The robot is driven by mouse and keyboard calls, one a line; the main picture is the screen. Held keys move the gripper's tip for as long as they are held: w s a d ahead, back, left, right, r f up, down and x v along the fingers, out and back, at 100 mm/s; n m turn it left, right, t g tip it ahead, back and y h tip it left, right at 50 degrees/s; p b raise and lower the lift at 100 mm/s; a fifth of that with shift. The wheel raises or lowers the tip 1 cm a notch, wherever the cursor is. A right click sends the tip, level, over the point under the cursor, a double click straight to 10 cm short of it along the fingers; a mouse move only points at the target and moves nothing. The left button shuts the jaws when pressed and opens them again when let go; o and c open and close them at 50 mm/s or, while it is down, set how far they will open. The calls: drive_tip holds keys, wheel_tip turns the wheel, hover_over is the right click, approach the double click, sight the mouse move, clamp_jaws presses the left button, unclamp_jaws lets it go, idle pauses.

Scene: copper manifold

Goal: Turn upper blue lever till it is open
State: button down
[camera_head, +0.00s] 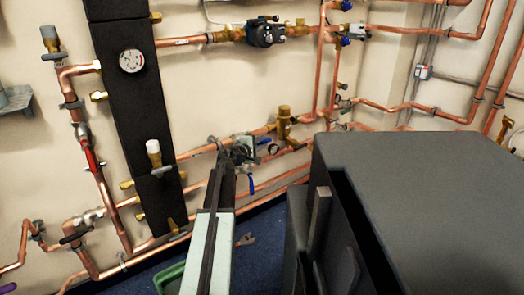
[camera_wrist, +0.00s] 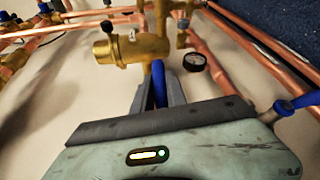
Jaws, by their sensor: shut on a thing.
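In the wrist view a blue lever (camera_wrist: 160,83) stands between the two fingers of my gripper (camera_wrist: 162,96), below a brass valve body. The fingers are closed on it; it appears to be the upper blue lever. A blue handle also shows at the right edge of the wrist view (camera_wrist: 299,103).
A black panel (camera_head: 135,100) with a round gauge (camera_head: 131,61) stands on the left. A large dark grey box (camera_head: 430,190) fills the lower right. Copper pipes (camera_head: 275,165) run close around my gripper. A small gauge (camera_wrist: 194,62) sits near the held lever.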

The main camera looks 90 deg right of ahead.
drive_tip(key=shift+d+r+h+b, duration=0.2)
drive_tip(key=shift+r+h+b, duration=0.15)
drive_tip(key=shift+h, duration=0.05)
drive_tip(key=c, duration=1.3)
unclamp_jaws()
drive_tip(key=shift+s, duration=0.15)
drive_tip(key=shift+c, duration=0.2)
drive_tip(key=shift+a, duration=0.15)
drive_tip(key=shift+w+a, duration=0.2)
drive_tip(key=shift+a, duration=0.05)
drive_tip(key=v, duration=0.7)
drive_tip(key=shift+f, duration=0.1)
